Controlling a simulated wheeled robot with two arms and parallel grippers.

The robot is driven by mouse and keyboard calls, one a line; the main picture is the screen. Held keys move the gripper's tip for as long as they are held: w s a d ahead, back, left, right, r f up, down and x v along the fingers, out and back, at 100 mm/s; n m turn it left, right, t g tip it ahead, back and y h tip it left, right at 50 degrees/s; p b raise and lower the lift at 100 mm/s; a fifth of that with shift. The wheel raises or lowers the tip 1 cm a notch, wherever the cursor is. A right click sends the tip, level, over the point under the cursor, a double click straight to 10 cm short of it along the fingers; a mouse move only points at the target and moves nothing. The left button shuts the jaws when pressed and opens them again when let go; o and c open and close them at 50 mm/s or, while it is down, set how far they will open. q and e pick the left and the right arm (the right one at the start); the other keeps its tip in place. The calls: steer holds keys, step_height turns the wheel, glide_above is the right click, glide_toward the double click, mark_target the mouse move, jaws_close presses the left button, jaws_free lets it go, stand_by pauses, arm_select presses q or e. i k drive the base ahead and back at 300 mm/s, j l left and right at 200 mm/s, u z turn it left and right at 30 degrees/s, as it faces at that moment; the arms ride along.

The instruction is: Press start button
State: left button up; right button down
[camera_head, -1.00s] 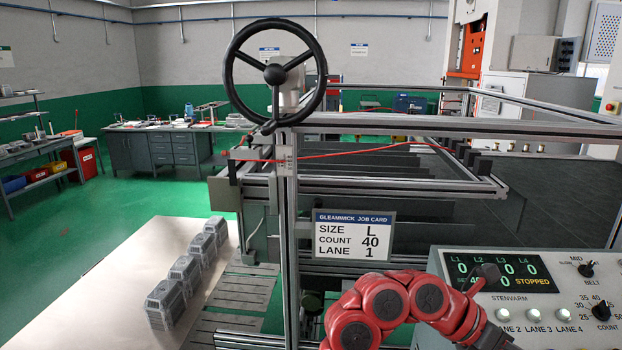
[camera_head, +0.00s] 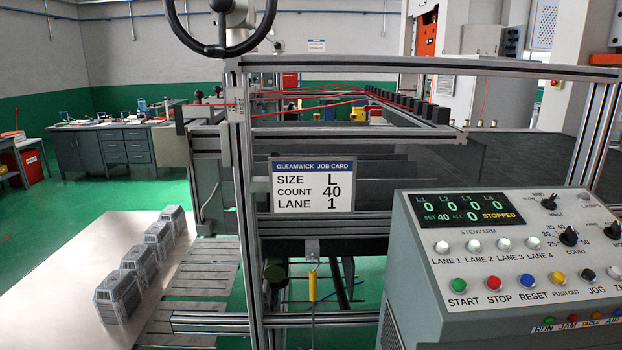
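The green START button (camera_head: 458,285) sits at the lower left of the grey control panel (camera_head: 420,262) on the right. The red STOP button (camera_head: 494,283) is just to its right. The panel display (camera_head: 472,213) reads zeros for L1 to L4, SET 40, ALL 0 and STOPPED. Neither gripper is in view now.
White lane buttons (camera_head: 475,246) and the COUNT knob (camera_head: 568,236) sit above START. RESET, PUSH OUT and JOG controls lie to its right. A metal frame post (camera_head: 243,230) stands left of the panel. Stacked foil trays (camera_head: 120,291) rest on the table (camera_head: 50,270) at left.

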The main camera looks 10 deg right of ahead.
mark_target(459, 284)
steer(key=z, duration=1.1)
steer(key=j+z, duration=0.25)
steer(key=j, duration=0.15)
steer(key=k+j+z, duration=0.25)
steer(key=j+z, duration=0.25)
steer(key=j, duration=0.25)
